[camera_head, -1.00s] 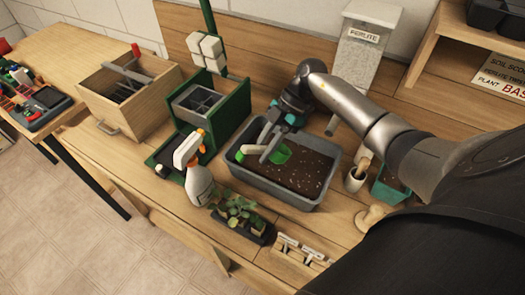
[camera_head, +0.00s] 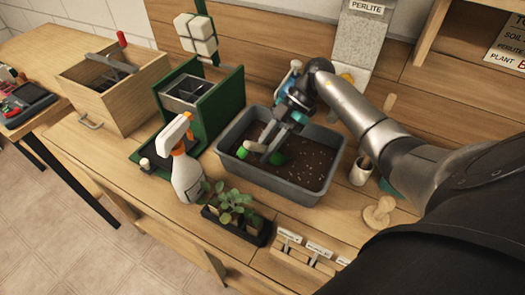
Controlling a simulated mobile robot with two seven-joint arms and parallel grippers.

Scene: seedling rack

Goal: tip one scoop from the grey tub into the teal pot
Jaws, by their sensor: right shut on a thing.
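The grey tub (camera_head: 231,170) stands on the bench and holds dark soil with pale flecks. My right gripper (camera_head: 262,151) is inside the tub's outline, shut on the green scoop (camera_head: 279,158). Part of the scoop shows on either side of the fingers, and its bowl is low at the soil; I cannot tell how much soil it holds. The teal pot (camera_head: 387,188) is right of the tub, mostly hidden behind my right arm. My left gripper is not in view.
A spray bottle (camera_head: 187,176) and a black seedling tray (camera_head: 234,222) stand in front of the tub. A white cup (camera_head: 361,172) and a wooden tool (camera_head: 379,211) are to its right. A green press frame (camera_head: 222,110), a wooden box (camera_head: 113,91) and a perlite dispenser (camera_head: 358,43) stand behind.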

